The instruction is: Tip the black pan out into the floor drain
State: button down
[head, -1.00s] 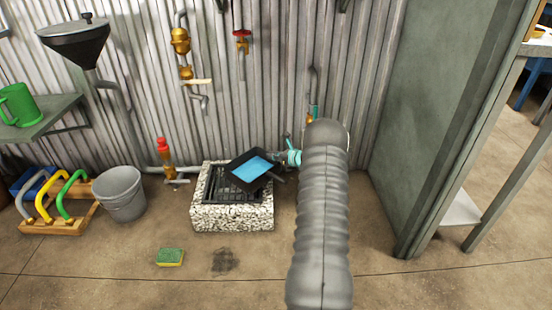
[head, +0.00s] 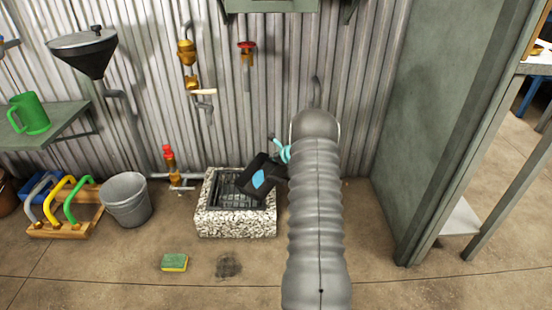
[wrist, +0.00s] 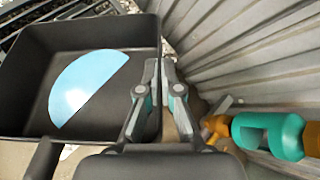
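The black pan (head: 248,183) is held tilted over the right part of the floor drain (head: 234,223), a speckled stone surround with a dark grate (head: 228,189). Blue liquid (head: 259,179) lies in the pan; in the wrist view it is a half-round patch (wrist: 86,84) on part of the pan floor. My gripper (wrist: 160,66) is shut on the pan's right wall. In the head view my arm hides much of the gripper. I cannot see any liquid falling.
A turquoise-handled tap (wrist: 270,136) is close right of my gripper, by the corrugated wall (head: 140,90). A grey bucket (head: 126,200) stands left of the drain. A sponge (head: 174,262) lies in front on otherwise open floor.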

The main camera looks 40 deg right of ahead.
jog(key=shift+w+a+r+n+g+h+b, duration=0.6)
jog(key=shift+w+a+r+n+g+h, duration=1.6)
jog(key=shift+a, duration=2.4)
jog(key=w+a+n+h+p, duration=0.3)
jog(key=w+a+h, duration=0.3)
jog(key=a, duration=0.6)
jog(key=shift+w+g+h+p, duration=0.25)
jog(key=shift+g+h+p, duration=0.05)
jog(key=shift+h+p, duration=0.35)
jog(key=shift+a, duration=0.1)
dwell(0.7)
